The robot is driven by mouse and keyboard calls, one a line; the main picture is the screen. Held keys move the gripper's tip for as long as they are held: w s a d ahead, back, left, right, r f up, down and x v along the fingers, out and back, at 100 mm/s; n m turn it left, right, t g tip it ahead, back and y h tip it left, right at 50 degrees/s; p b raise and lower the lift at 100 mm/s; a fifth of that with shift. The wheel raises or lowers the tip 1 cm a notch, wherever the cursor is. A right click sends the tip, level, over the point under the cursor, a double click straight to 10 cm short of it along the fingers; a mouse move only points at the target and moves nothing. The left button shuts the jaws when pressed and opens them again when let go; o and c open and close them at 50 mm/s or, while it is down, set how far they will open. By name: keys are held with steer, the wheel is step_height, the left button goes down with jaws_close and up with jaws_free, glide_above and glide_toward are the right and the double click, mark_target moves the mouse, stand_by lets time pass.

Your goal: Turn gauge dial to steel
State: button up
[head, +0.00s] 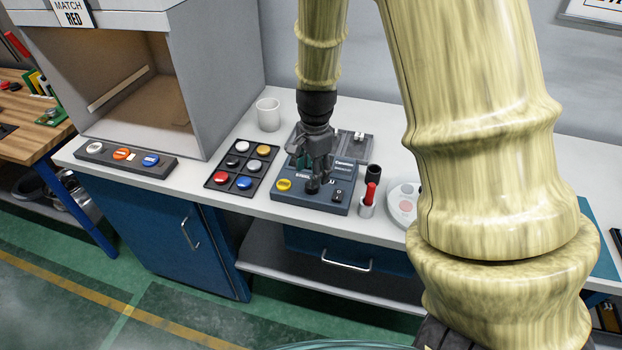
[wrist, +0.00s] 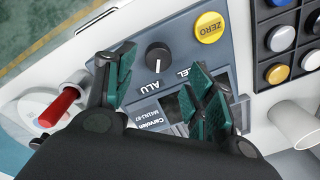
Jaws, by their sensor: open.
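The gauge (head: 318,203) is a blue-grey box on the white bench, and its front panel (wrist: 205,60) also shows in the wrist view. Its black round dial (wrist: 158,57) has a white mark pointing down in the wrist picture, toward the ALU lettering. The STEEL lettering beside it is partly covered by a finger. In the head view the dial (head: 312,186) sits just below my gripper (head: 318,172). My gripper (wrist: 159,65) is open, with green-padded fingers on either side of the dial, and it appears clear of it.
A yellow ZERO button (wrist: 208,27) is beside the dial. A button tray (head: 243,168) stands left of the gauge, with a white mug (head: 268,114) behind. A red-handled tool (head: 369,194) in a cup stands close on the right.

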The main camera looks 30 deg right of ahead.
steer(key=shift+s+a+f, duration=0.1)
steer(key=shift+s+f, duration=0.2)
steer(key=shift+f, duration=0.45)
steer(key=shift+w+f+p, duration=0.15)
steer(key=shift+f+p, duration=0.25)
steer(key=shift+f, duration=0.95)
steer(key=c, duration=1)
steer(key=shift+n, duration=0.3)
steer(key=n+p, duration=0.2)
steer(key=n, duration=0.3)
steer(key=shift+w+n, duration=0.1)
steer(key=shift+n, duration=0.2)
steer(key=n+p, duration=0.1)
steer(key=n, duration=0.4)
steer(key=shift+n+y, duration=0.3)
